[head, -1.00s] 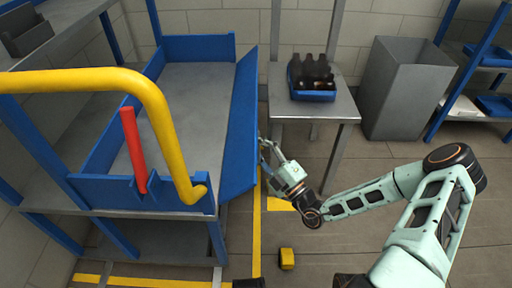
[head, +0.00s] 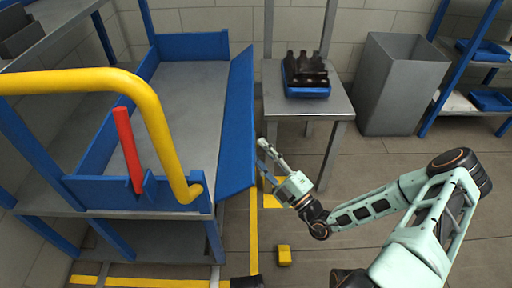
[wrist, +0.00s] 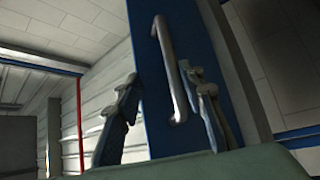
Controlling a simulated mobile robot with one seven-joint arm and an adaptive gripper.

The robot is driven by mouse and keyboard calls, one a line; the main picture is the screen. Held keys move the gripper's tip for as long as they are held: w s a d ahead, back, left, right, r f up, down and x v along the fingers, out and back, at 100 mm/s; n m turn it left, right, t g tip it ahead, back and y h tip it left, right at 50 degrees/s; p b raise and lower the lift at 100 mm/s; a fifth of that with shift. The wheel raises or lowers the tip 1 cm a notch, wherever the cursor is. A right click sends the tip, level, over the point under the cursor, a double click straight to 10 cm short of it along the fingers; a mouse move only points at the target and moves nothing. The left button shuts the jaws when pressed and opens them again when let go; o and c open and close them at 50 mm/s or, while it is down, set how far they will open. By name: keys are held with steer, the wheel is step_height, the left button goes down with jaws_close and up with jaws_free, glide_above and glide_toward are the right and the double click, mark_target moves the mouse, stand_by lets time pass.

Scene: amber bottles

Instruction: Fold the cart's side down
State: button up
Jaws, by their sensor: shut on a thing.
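The cart (head: 190,95) stands at the left with a grey deck and blue walls. Its long blue side (head: 238,125) leans outward to the right, away from the deck, part of the way down. In the wrist view the side (wrist: 150,85) carries a grey bar handle (wrist: 168,60). My gripper (head: 262,155) is at the outer face of the side, shut on the handle. In the wrist view its fingers (wrist: 163,110) stand on both sides of the handle. The exact contact is hard to see.
A red lever (head: 128,150) and a yellow rail (head: 160,120) are at the cart's near end. A grey table (head: 335,108) with a blue crate of dark bottles (head: 306,90) stands right of the side. A yellow block (head: 284,255) lies on the floor.

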steer(key=v, duration=0.7)
steer(key=shift+s+f, duration=0.25)
stand_by(0.3)
steer(key=shift+r, duration=0.1)
stand_by(0.6)
